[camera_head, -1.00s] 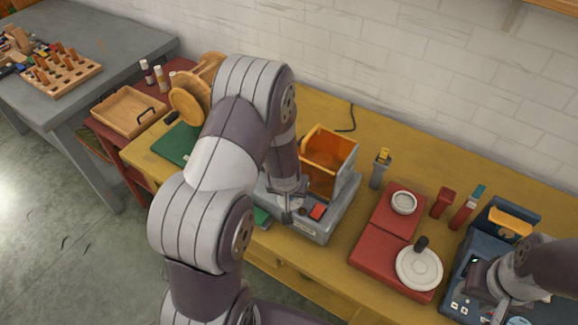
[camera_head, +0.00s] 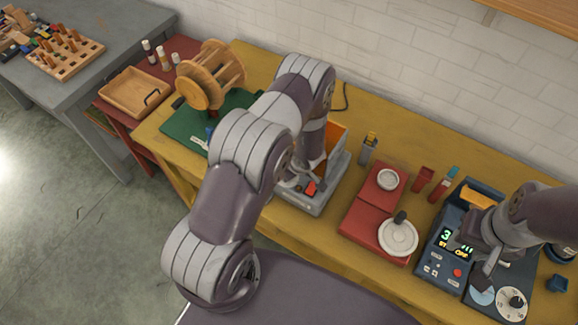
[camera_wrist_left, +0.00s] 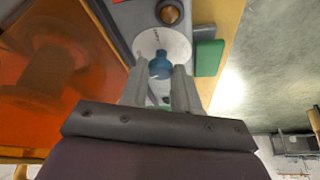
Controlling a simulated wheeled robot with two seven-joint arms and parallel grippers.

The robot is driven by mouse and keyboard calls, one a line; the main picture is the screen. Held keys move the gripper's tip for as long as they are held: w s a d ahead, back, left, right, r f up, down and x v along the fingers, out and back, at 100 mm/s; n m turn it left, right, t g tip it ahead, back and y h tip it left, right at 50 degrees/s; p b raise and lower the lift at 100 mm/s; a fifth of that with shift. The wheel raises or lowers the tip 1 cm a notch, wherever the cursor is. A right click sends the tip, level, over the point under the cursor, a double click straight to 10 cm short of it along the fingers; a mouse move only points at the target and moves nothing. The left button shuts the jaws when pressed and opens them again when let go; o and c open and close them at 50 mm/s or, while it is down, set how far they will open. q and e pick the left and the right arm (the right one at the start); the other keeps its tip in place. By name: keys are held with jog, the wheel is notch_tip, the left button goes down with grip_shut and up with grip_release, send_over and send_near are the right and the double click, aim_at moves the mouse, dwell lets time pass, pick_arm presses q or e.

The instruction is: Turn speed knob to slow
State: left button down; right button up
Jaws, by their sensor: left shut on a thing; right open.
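In the left wrist view, a blue knob (camera_wrist_left: 161,66) stands on a white round dial (camera_wrist_left: 178,44) of a grey machine. My left gripper (camera_wrist_left: 160,76) is shut on this knob, with one finger on each side. In the head view, the grey machine (camera_head: 318,205) with its orange box (camera_head: 336,135) is partly hidden behind my left arm. My right gripper (camera_head: 482,268) is open above a dark blue device (camera_head: 436,270) with a lit display (camera_head: 457,242). A white dial with a black knob (camera_head: 516,302) is at that device's right. I cannot read the blue knob's setting.
A red scale-like unit (camera_head: 362,222) with a white disc (camera_head: 398,238) stands between the two machines. A green mat (camera_head: 185,128) and a wooden reel (camera_head: 208,78) are at the left.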

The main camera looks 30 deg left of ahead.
pick_arm(q)
jog(key=shift+n, duration=0.4)
jog(key=shift+p, duration=0.3)
jog(key=c, duration=0.8)
grip_release()
jog(key=shift+c, duration=0.2)
jog(key=v, duration=1.2)
jog(key=shift+w+r, duration=0.15)
jog(key=shift+r, duration=0.2)
